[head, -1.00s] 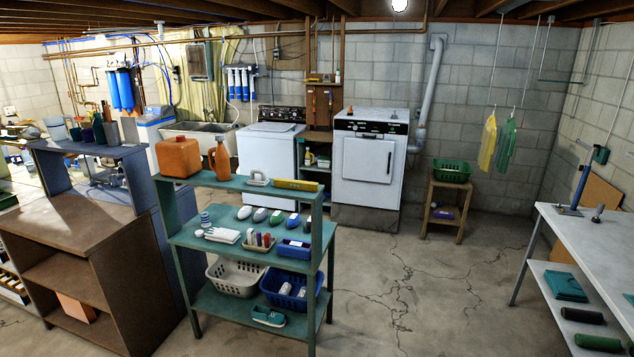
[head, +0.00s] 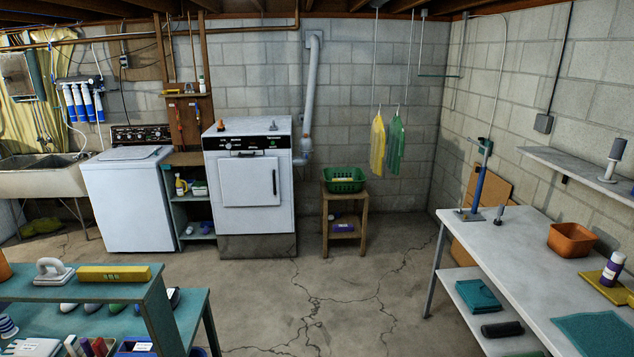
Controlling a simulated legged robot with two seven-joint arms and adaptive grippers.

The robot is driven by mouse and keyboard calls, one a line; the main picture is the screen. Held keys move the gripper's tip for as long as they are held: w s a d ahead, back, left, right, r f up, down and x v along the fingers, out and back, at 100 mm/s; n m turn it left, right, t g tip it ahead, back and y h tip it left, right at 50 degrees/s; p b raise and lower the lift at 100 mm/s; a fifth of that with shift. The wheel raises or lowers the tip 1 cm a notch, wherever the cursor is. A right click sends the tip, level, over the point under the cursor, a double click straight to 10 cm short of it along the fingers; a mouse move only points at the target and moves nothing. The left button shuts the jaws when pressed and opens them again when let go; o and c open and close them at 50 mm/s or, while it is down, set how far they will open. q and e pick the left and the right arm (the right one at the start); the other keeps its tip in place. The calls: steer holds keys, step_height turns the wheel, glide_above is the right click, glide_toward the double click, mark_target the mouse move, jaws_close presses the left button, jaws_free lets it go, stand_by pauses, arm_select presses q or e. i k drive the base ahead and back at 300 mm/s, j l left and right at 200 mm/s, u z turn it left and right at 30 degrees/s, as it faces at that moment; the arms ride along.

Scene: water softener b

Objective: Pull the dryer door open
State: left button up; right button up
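The white dryer (head: 250,200) stands against the back wall, left of the picture's middle. Its square door (head: 249,181) is on the front and looks shut, with a dark vertical handle (head: 274,182) near the door's right edge. A dark control panel runs above the door, and a few small items lie on top of the dryer. The dryer is some way off across the floor. Neither of my grippers is in the head view.
A teal shelf unit (head: 120,290) stands at the front left. A white workbench (head: 530,252) is at the right. A wooden stand (head: 345,214) with a green basket (head: 344,180) is right of the dryer; a white washer (head: 130,198) is to its left. The cracked floor (head: 345,290) between is clear.

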mark_target(244, 181)
steer(key=i, duration=4.35)
